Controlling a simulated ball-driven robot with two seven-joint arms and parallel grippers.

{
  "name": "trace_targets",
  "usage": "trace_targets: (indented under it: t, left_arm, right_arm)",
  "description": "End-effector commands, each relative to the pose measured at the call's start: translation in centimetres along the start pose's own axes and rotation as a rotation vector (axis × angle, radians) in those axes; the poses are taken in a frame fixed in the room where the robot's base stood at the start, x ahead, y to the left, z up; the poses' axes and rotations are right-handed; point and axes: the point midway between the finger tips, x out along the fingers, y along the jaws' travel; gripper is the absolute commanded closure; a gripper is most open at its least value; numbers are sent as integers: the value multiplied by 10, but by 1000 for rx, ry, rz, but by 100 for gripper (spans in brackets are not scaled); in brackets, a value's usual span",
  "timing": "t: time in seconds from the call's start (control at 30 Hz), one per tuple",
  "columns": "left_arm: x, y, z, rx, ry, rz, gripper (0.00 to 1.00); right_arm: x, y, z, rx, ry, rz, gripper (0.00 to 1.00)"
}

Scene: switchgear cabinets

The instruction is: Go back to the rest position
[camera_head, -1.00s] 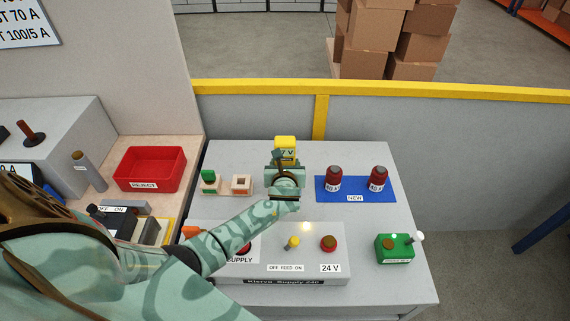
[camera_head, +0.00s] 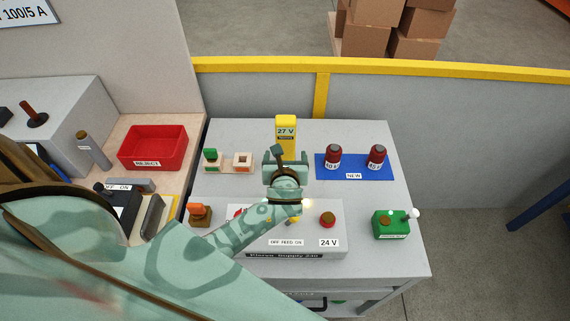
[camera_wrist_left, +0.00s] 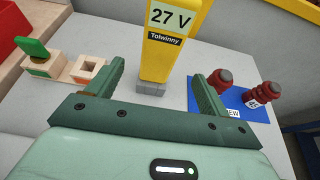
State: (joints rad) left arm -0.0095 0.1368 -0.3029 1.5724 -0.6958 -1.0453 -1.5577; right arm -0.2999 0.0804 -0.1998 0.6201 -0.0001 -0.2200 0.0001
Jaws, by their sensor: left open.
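My left gripper (camera_head: 286,163) is open and empty above the grey table (camera_head: 350,275). In the left wrist view its two green fingers (camera_wrist_left: 157,75) are spread wide. A yellow meter reading 27 V (camera_head: 286,130) stands upright on the table just beyond the gripper. In the left wrist view the meter (camera_wrist_left: 168,55) shows between the fingers but farther off, apart from them, on a small grey foot. My left arm hides part of the 24 V supply box (camera_head: 318,243). My right gripper is not in view.
A blue mat (camera_head: 327,174) with two dark red parts lies to the right. Two small wooden holders (camera_head: 242,162), one with a green piece, stand left of the meter. A red REJECT tray (camera_head: 154,142) is farther left. A green box (camera_head: 391,224) sits at right.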

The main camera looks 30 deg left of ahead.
Motion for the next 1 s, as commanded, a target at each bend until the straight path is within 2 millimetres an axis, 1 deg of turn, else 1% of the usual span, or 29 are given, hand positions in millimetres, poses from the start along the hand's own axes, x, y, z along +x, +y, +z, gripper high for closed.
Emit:
trace_targets:
  t: [0.03,0.1,0.2,0.3,0.43,0.67,0.77,0.9,1.0]
  left_arm:
    - [-14,0,1,-2,2,-2,20]
    - [-30,0,0,-2,2,-1,20]
    - [-48,0,0,-1,1,-1,20]
    - [-60,0,0,0,0,0,20]
    - [-68,0,0,0,0,1,20]
    - [-69,0,1,0,-1,1,20]
    - [-73,0,13,-1,-2,0,20]
    - [-85,0,40,-2,-4,0,20]
    - [-92,0,57,-2,-5,0,20]
  right_arm:
    - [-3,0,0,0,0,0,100]
    - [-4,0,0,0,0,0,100]
    - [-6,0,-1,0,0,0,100]
    - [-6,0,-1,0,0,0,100]
    - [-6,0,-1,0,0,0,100]
    - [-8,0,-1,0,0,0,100]
    - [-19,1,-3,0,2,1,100]
    - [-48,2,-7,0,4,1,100]
    - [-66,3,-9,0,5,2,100]
